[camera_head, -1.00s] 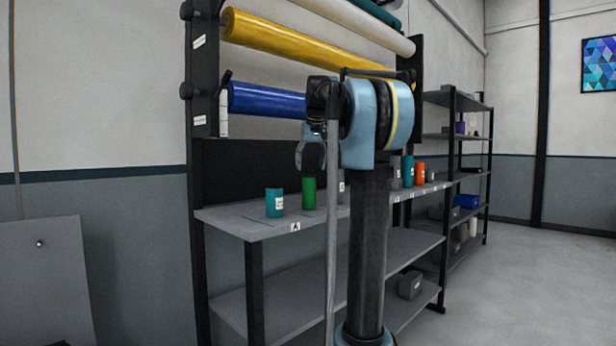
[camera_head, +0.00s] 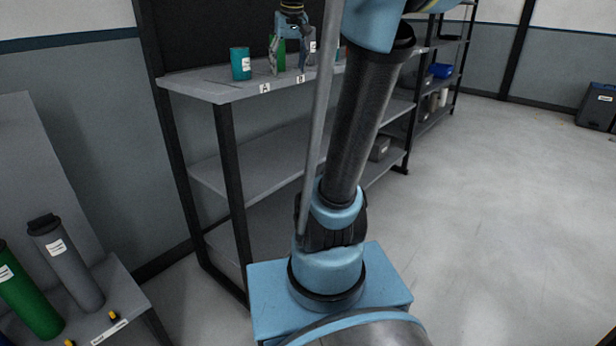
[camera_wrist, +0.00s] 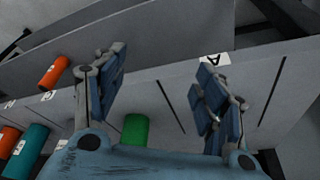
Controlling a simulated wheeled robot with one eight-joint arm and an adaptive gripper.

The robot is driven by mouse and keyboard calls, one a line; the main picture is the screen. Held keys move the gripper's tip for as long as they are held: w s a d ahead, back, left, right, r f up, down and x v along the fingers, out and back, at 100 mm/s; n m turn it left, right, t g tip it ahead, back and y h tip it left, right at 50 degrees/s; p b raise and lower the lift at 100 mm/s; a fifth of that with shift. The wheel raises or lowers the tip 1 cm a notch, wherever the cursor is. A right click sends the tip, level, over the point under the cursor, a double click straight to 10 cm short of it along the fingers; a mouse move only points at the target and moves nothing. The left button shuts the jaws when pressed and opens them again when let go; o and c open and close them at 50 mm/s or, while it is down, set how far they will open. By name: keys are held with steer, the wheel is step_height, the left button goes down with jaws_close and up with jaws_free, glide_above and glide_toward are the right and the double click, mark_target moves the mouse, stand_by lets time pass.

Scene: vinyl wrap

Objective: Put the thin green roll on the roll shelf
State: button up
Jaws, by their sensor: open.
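A small green roll (camera_head: 279,52) stands on the grey shelf top (camera_head: 205,88), partly hidden by my gripper in the head view. My gripper (camera_head: 289,66) points down there, open, with its fingers close to the green roll. In the wrist view the two fingers of my gripper (camera_wrist: 160,95) are spread wide. The green roll (camera_wrist: 136,130) shows low between them, nearer the left finger and partly cut off by my gripper body. I cannot tell whether a finger touches it. A larger green roll (camera_head: 27,298) stands at the lower left.
A teal roll (camera_head: 240,64) stands left of my gripper. Labels A (camera_head: 265,88) and B (camera_head: 300,79) mark the shelf edge. A grey roll (camera_head: 68,262) stands at lower left.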

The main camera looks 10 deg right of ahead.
steer(key=s+f, duration=1.3)
steer(key=f, duration=0.2)
steer(key=s+f+g, duration=0.1)
steer(key=s+f, duration=1.1)
steer(key=f, duration=0.4)
steer(key=shift+s+f+m, duration=0.25)
steer(key=shift+s+m, duration=0.05)
steer(key=shift+s, duration=0.05)
